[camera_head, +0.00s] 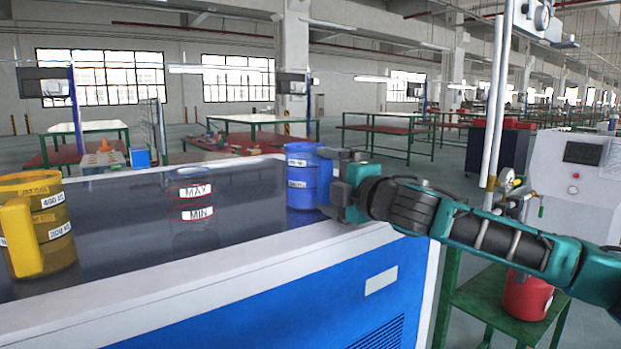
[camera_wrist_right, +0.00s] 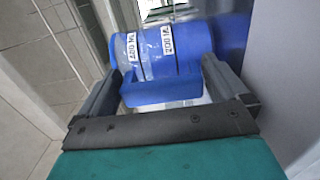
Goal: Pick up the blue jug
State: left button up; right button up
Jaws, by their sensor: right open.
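The blue jug (camera_head: 303,178) stands upright near the right end of the dark glossy top of the blue and white machine. White labels show on its side. My right gripper (camera_head: 336,178) has come in from the right and is at the jug's right side. In the right wrist view, the jug (camera_wrist_right: 165,50) lies ahead with its handle toward me, between the two fingers of the open right gripper (camera_wrist_right: 158,88). I cannot tell whether either finger touches it. My left gripper is not in view.
A yellow jug (camera_head: 40,225) stands on the left of the machine top (camera_head: 130,215). MAX and MIN labels mark the middle. A red jug (camera_head: 527,296) sits on a green stand at right. A white control cabinet (camera_head: 575,190) stands behind my right arm.

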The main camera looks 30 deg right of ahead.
jog(key=shift+c, duration=0.4)
jog(key=c, duration=0.9)
jog(key=shift+r, duration=0.1)
jog(key=shift+c, duration=1.3)
jog(key=shift+r, duration=0.1)
notch_tip(320, 180, up, 11)
jog(key=p, duration=0.5)
jog(key=shift+r, duration=0.15)
notch_tip(320, 180, up, 9)
jog(key=shift+f, duration=0.2)
